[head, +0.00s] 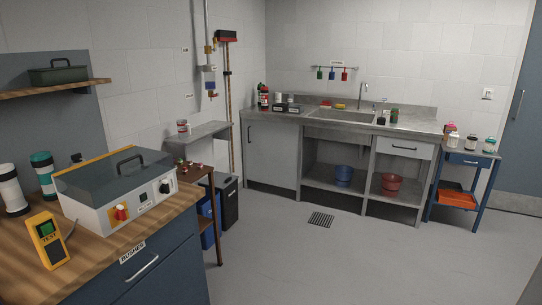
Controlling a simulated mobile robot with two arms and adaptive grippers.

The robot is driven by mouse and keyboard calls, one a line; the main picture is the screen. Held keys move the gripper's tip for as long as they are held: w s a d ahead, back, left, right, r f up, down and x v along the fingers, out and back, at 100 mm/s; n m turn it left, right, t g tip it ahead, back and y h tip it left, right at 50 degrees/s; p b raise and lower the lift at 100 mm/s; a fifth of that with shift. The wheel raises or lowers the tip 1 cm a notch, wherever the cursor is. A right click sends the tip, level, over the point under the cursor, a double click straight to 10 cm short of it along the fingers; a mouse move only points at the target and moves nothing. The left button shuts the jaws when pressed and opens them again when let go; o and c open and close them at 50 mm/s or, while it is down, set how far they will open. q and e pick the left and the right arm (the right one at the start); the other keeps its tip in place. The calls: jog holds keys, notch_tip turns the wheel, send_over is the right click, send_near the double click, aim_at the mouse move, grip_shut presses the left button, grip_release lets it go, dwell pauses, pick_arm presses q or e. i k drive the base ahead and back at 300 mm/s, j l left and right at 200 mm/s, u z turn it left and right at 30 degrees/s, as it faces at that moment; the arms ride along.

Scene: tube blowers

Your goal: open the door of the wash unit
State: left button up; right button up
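The wash unit is a grey metal counter (410,125) with a sink (340,116) and tap (363,93) against the back wall. Its pale grey door (273,155) is at the left end and looks shut. A dark vertical handle (249,134) sits near the door's left edge. A drawer (403,147) is under the right end of the counter. Neither of my grippers is in view.
A wooden bench (85,262) with a lidded device (118,185) and yellow tester (47,240) fills the left front. A small brown stand (213,200) and dark bin (229,203) stand left of the door. A blue trolley (463,175) stands right. Grey floor (340,262) is clear, with a drain (321,219).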

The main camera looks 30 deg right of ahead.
aim_at(272, 148)
jog(key=i+l+z, duration=0.2)
jog(key=i+z, duration=0.15)
jog(key=i+l+z, duration=0.1)
jog(key=i+z, duration=0.25)
jog(key=i+l+z, duration=0.35)
jog(key=i, duration=0.4)
jog(key=i+z, duration=0.35)
jog(key=i, duration=0.35)
jog(key=i+j+z, duration=0.1)
jog(key=i+z, duration=0.25)
jog(key=i, duration=0.45)
jog(key=i+j+u, duration=0.1)
jog(key=i+j, duration=0.15)
jog(key=i, duration=0.35)
jog(key=i+j+u, duration=0.1)
jog(key=i, duration=0.5)
jog(key=i+j+u, duration=0.1)
jog(key=i, duration=0.5)
jog(key=k+j, duration=0.05)
jog(key=j, duration=0.05)
